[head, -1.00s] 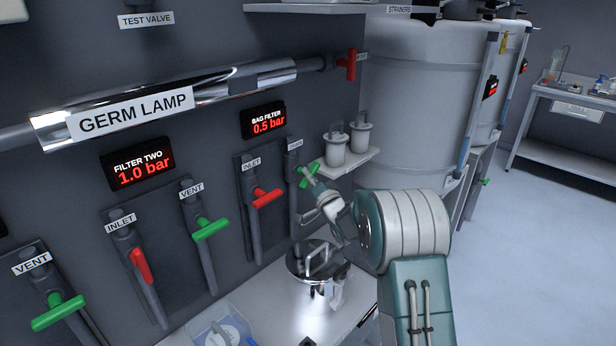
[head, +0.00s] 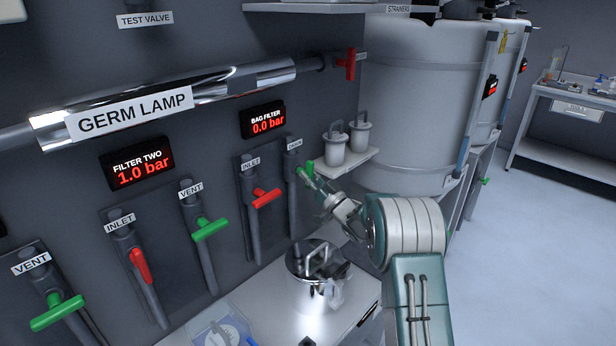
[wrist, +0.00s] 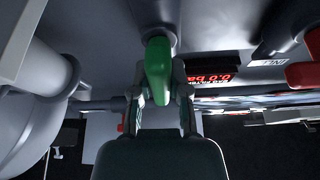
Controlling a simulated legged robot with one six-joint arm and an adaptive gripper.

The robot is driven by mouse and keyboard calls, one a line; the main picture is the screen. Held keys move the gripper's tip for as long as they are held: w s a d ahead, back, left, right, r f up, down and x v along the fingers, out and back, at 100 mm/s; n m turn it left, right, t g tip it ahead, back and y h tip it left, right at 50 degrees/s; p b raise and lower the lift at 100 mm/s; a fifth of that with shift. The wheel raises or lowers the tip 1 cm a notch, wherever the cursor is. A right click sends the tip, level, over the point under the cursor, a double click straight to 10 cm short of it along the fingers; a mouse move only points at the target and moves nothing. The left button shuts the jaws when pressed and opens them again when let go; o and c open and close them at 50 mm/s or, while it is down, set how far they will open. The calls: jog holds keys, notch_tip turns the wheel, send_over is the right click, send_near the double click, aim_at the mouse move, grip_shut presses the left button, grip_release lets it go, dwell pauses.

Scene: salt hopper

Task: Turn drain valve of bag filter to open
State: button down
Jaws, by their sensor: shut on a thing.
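The bag filter's drain valve has a green handle (head: 306,168), on a grey pipe at the right end of the wall panel, under a small label (head: 294,146). My gripper (head: 313,176) is shut on this handle. In the wrist view the green handle (wrist: 158,72) sits between the two fingers of my gripper (wrist: 160,92). The bag filter display (head: 264,122) reads 0.0 bar.
A red inlet handle (head: 265,198) is just left. Below stands a shiny metal vessel (head: 312,272) on the bench. White canisters (head: 336,148) sit on a small shelf at right, before a large white tank (head: 415,100). Open floor lies further right.

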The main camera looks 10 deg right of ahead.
jog(key=shift+d+f+n, duration=0.1)
jog(key=shift+f+n, duration=0.05)
jog(key=shift+n, duration=0.25)
jog(key=c, duration=0.6)
grip_release()
jog(key=v, duration=1.2)
jog(key=shift+w+d, duration=0.1)
jog(key=shift+w, duration=0.05)
